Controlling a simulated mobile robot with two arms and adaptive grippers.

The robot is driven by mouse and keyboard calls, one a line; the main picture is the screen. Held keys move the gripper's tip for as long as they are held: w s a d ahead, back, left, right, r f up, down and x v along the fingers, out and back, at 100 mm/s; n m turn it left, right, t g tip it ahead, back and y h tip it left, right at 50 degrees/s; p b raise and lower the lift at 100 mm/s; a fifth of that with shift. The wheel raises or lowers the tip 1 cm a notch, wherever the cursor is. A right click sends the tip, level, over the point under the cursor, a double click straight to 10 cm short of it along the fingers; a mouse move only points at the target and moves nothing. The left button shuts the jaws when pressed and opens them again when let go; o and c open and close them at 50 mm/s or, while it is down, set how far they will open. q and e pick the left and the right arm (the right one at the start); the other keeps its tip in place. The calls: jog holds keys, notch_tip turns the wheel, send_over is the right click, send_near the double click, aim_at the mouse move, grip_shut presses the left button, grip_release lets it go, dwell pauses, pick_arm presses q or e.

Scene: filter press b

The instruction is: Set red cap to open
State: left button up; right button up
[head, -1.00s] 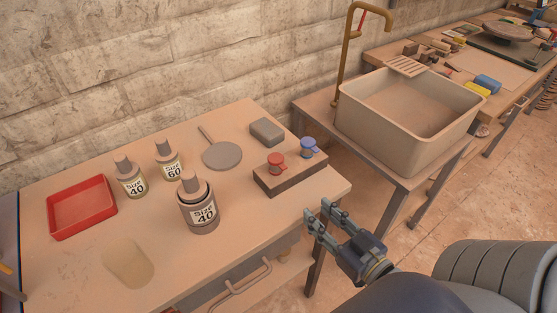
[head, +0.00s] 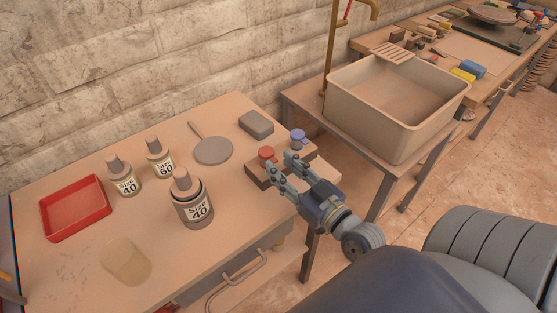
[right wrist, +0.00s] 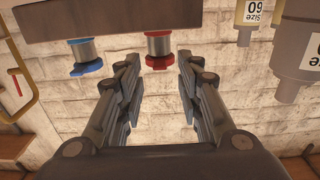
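The red cap (head: 266,154) sits on a small metal post on a brown block (head: 259,174) near the table's right edge. A blue cap (head: 297,136) sits on the same block, behind and to the right. My right gripper (head: 278,172) is open and empty, its fingers over the front of the block close to the red cap. In the right wrist view the red cap (right wrist: 158,62) shows just beyond the gap between the open fingertips (right wrist: 156,75), and the blue cap (right wrist: 86,68) is to its left. I see no contact. My left gripper is not in view.
Bottles (head: 194,208) labelled Size 40 and Size 60 stand left on the table, with a red tray (head: 75,232). A round paddle (head: 213,151) and a grey block (head: 257,124) lie behind the caps. A large sink (head: 340,100) stands at the right.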

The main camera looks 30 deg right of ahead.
aim_at(269, 155)
jog(key=shift+w, duration=1.1)
jog(key=shift+a, duration=0.1)
jog(key=shift+c, duration=0.3)
grip_shut()
